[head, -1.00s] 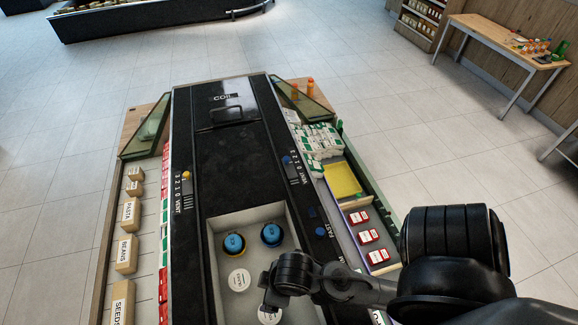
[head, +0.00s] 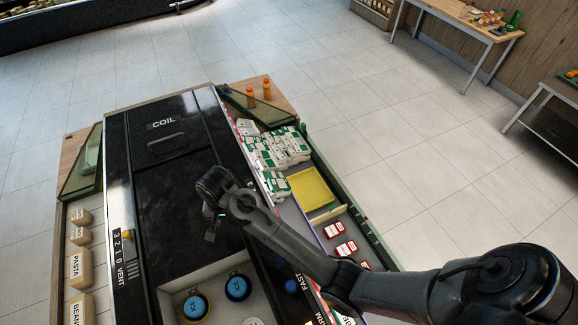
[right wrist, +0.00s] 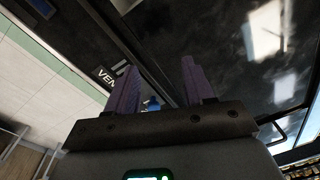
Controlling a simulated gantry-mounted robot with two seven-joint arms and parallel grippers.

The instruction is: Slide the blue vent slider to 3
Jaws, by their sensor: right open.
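The blue vent slider is hidden behind my right arm in the head view. In the right wrist view a small blue knob (right wrist: 152,104) shows low between the fingers of my right gripper (right wrist: 160,70), partly covered by the gripper body. The fingers are apart, one on each side of the knob in the picture; I cannot tell whether either touches it. White VENT lettering (right wrist: 106,77), partly cut off, lies left of the fingers. In the head view my right gripper (head: 211,234) is over the black machine top (head: 160,195). My left gripper is not in view.
A second vent scale with a yellow knob (head: 127,235) runs along the machine's left side. Blue-topped knobs (head: 237,285) sit in a grey recess in front. White-green packets (head: 280,150), a yellow tray (head: 311,189) and red boxes (head: 346,248) lie to the right.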

